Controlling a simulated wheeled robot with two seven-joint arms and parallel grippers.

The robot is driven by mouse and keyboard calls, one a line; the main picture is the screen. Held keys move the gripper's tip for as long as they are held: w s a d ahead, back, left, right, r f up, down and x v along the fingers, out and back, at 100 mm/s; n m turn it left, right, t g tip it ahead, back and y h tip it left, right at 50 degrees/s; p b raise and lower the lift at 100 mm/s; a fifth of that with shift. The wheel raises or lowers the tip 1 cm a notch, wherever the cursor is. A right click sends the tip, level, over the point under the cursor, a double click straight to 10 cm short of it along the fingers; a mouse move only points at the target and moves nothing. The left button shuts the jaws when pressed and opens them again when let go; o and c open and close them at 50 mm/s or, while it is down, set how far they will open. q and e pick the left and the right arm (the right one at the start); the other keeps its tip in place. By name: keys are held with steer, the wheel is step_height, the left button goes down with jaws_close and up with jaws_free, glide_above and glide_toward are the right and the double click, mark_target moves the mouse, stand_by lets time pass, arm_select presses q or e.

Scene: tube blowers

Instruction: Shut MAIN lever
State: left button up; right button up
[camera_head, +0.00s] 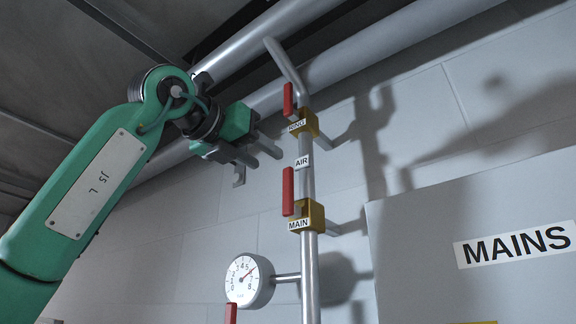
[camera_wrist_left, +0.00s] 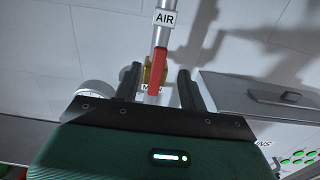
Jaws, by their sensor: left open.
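The MAIN lever (camera_head: 288,191) is a red handle standing upright, in line with the vertical pipe, on the lower yellow valve (camera_head: 314,219) with a MAIN label. My left gripper (camera_head: 267,158) is open and empty, up and to the left of that lever in the head view and apart from it. In the left wrist view the fingers of my left gripper (camera_wrist_left: 157,74) stand either side of the red MAIN lever (camera_wrist_left: 159,65) in the picture. The MAIN label is partly hidden there. My right gripper is in neither view.
A second red lever (camera_head: 288,101) stands upright on the RING valve (camera_head: 310,122) above. A round gauge (camera_head: 249,281) sticks out lower left of the pipe (camera_head: 310,270). A grey MAINS box (camera_head: 420,260) is on the wall at right. Large pipes run overhead.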

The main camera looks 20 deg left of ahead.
mark_target(286, 172)
arm_select(q)
steer(key=p+x, duration=0.1)
steer(key=x, duration=0.3)
steer(key=shift+w+d, duration=0.15)
steer(key=shift+w, duration=0.2)
steer(key=p+x, duration=0.1)
steer(key=x, duration=0.1)
steer(key=shift+w, duration=0.35)
steer(key=shift+w+d, duration=0.15)
steer(key=shift+w, duration=0.05)
steer(key=shift+w+d+p, duration=0.15)
steer(key=shift+w+p, duration=0.2)
steer(key=shift+f, duration=0.1)
steer(key=shift+c, duration=0.2)
jaws_close()
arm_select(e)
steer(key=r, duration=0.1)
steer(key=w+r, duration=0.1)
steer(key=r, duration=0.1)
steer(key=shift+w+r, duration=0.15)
